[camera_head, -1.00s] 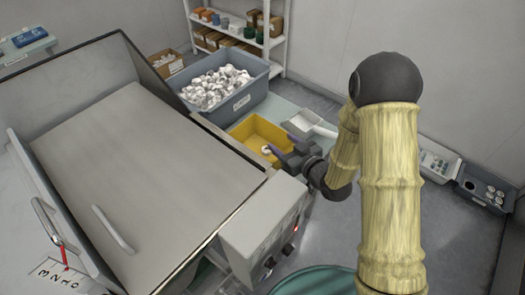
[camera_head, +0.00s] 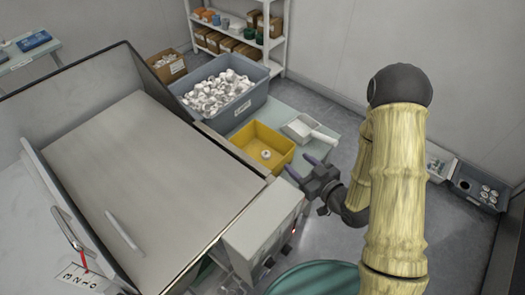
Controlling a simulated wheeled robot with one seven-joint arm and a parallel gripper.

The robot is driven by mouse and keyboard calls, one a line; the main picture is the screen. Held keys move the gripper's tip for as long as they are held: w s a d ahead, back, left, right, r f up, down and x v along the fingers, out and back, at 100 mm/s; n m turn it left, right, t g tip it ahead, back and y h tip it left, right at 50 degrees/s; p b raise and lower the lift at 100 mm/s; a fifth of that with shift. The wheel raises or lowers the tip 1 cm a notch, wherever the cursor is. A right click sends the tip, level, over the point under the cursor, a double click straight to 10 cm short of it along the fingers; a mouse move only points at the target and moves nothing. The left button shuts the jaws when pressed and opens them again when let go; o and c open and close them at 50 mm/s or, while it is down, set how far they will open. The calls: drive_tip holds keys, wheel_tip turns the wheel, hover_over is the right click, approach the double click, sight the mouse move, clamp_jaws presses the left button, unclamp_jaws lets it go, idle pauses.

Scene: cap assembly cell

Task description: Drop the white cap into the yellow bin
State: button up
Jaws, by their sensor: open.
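The yellow bin (camera_head: 278,139) stands on a pale green table behind the large machine. A small white cap (camera_head: 266,154) lies inside it on the bin floor. My gripper (camera_head: 302,170) is open and empty, in front and to the right of the bin, with its two purple-grey fingers apart and pointing toward the bin. The cap is clear of the fingers.
A grey tub (camera_head: 251,101) full of white caps stands behind the bin. A white scoop (camera_head: 308,130) lies right of the bin. The large metal machine (camera_head: 160,165) fills the left. A shelf (camera_head: 273,42) with boxes stands at the back.

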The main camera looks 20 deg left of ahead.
idle(0.8)
drive_tip(key=w+d+r+m+g+h+p, duration=0.1)
drive_tip(key=d+r+m+h+p, duration=0.15)
drive_tip(key=d+h, duration=0.35)
drive_tip(key=w+d+r+m+h+p, duration=0.1)
drive_tip(key=w+d+r+m+h, duration=0.2)
drive_tip(key=d, duration=0.4)
drive_tip(key=s+d+r+m+g+h+p, duration=0.3)
drive_tip(key=s+d+r+m+g, duration=0.2)
drive_tip(key=s+r, duration=0.6)
drive_tip(key=s+d, duration=0.2)
drive_tip(key=shift+s+g, duration=0.4)
drive_tip(key=shift+c, duration=0.2)
